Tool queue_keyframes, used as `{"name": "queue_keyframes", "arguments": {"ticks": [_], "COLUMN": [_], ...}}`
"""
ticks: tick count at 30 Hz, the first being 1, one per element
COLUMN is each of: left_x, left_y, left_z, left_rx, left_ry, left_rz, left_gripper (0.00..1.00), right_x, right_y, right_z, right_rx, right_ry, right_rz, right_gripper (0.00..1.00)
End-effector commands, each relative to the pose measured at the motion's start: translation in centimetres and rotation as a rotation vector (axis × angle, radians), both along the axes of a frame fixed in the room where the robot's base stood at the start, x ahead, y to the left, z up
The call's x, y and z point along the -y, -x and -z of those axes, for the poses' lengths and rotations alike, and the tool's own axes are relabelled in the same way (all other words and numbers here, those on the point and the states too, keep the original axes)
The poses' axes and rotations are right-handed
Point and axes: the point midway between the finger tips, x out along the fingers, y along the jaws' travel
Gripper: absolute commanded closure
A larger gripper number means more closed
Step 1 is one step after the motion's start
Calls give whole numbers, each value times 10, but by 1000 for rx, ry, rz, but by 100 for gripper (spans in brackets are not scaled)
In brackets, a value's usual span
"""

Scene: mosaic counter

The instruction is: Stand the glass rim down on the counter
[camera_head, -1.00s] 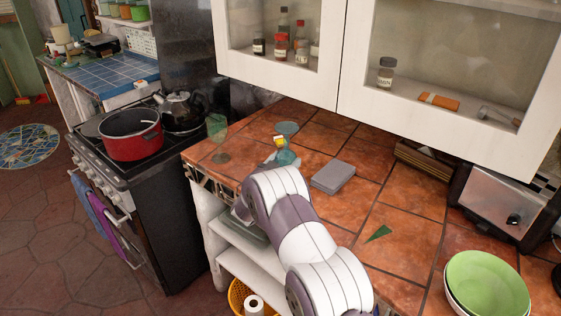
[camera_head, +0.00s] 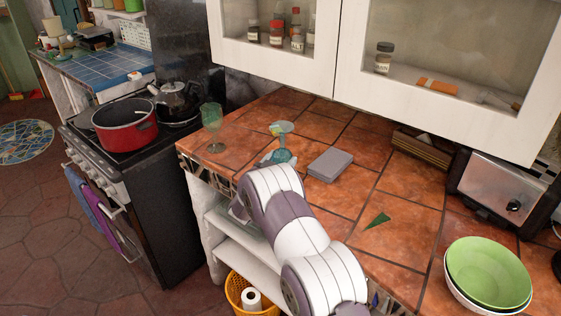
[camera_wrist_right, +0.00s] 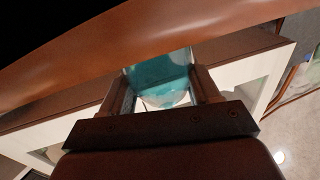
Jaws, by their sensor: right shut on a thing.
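A teal stemmed glass (camera_head: 281,155) is at the counter's front left part in the head view. A wide, disc-like end is at the top, with a narrow stem and a rounded teal part below. My right gripper (camera_wrist_right: 165,88) is shut on it; the wrist view shows the teal glass (camera_wrist_right: 163,75) between the two fingers. My forearm hides most of the gripper in the head view. Whether the glass touches the counter (camera_head: 330,205) I cannot tell. My left gripper is not in view.
A green goblet (camera_head: 211,125) stands upright at the counter's left end. A grey box (camera_head: 330,165) lies right of the held glass. Farther right are a green shard-like piece (camera_head: 378,221), a toaster (camera_head: 500,190) and stacked bowls (camera_head: 487,275). Wall cabinets (camera_head: 345,60) hang above.

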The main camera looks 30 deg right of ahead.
Motion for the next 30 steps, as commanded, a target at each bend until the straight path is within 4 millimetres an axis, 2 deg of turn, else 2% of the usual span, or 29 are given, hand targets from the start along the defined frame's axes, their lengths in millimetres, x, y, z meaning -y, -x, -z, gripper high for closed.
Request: {"name": "queue_keyframes", "arguments": {"ticks": [9, 10, 12, 20, 23, 26, 30], "left_x": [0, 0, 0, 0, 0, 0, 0], "left_y": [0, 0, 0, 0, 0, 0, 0], "left_z": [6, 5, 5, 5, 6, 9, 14], "left_rx": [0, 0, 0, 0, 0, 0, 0], "left_ry": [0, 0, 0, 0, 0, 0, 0], "left_rz": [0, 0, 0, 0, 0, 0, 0], "left_gripper": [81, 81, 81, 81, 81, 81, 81], "right_x": [0, 0, 0, 0, -7, -25, -58], "right_y": [0, 0, 0, 0, 4, 17, 39], "right_z": [7, 6, 6, 7, 8, 8, 9], "right_rx": [1, 1, 1, -1, -2, -1, -1], "right_ry": [1, 1, 1, 0, 0, 0, 1], "right_rz": [0, 0, 0, 0, -2, -3, -5], "right_gripper": [70, 29, 9, 9, 9, 9, 9]}}
